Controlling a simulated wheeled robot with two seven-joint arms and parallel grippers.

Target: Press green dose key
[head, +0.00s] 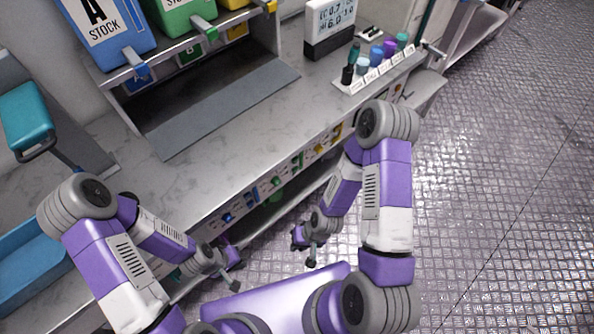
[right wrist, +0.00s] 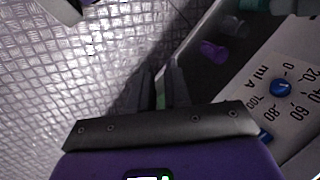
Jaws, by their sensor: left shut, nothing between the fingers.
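Small green keys or knobs (head: 275,181) sit in the labelled row on the front panel of the bench, between blue ones and yellow ones. Which green part is the dose key is too small to tell. My left gripper (head: 235,275) is shut and empty, below and in front of the blue end of the row. My right gripper (head: 310,260) hangs in front of the bench, apart from the panel. In the right wrist view its fingers (right wrist: 164,88) look close together, with a narrow pale green strip between them.
A blue dial (right wrist: 281,88) on a white scale marked "ml A" shows in the right wrist view. Blue stock bin A (head: 103,30) and a green bin (head: 180,15) stand above the bench. A display (head: 330,25) and several small coloured vials (head: 376,55) stand at the bench's far end.

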